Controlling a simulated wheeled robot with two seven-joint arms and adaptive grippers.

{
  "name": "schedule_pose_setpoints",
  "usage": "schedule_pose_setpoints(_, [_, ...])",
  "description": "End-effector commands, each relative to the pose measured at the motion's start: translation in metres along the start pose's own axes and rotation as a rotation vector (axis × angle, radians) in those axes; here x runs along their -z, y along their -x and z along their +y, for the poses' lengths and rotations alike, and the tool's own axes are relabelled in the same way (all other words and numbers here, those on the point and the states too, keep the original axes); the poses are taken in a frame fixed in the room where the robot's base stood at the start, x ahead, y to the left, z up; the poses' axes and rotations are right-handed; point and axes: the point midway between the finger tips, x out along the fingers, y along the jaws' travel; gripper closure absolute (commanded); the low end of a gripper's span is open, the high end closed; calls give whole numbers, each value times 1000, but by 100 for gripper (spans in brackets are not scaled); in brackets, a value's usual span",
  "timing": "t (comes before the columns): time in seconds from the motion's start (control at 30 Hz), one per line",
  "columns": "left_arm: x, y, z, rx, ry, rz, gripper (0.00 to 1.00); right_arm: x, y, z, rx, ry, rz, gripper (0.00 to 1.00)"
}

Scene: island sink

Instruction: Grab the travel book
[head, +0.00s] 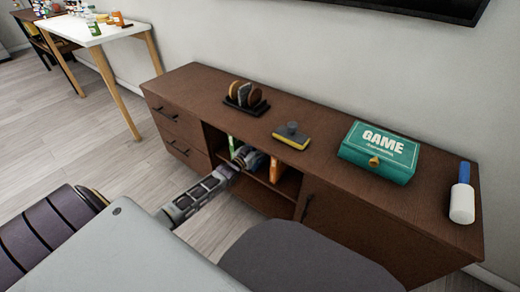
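A brown cabinet (205,82) has an open shelf in its middle. In the shelf stand a green and white book-like item (233,144) on the left and an orange one (275,169) on the right. I cannot read a title on either, so I cannot tell which is the travel book. My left gripper (245,157) reaches into the shelf opening, between these two items and close to the green and white one. Its fingers are small and partly hidden, so I cannot tell whether they are open or hold anything. My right gripper is not in view.
On the cabinet top are a black holder with round discs (246,97), a yellow and grey sponge-like item (291,136), a teal GAME box (379,152) and a white and blue roller-like item (463,196). A white table (108,32) stands at the back left.

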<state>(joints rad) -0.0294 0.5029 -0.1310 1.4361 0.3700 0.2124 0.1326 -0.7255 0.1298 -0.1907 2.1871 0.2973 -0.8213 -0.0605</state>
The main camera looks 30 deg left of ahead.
Motion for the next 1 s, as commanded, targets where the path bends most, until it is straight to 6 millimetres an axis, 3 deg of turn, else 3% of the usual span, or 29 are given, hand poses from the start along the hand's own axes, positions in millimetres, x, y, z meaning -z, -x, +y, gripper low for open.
schedule_pose_setpoints(0.07, [0,0,0,0,0,0,43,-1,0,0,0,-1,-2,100])
schedule_pose_setpoints(0.5, [0,0,0,0,0,0,98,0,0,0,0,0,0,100])
schedule_pose_setpoints(1.0, [4,-1,0,0,0,4,100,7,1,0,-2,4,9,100])
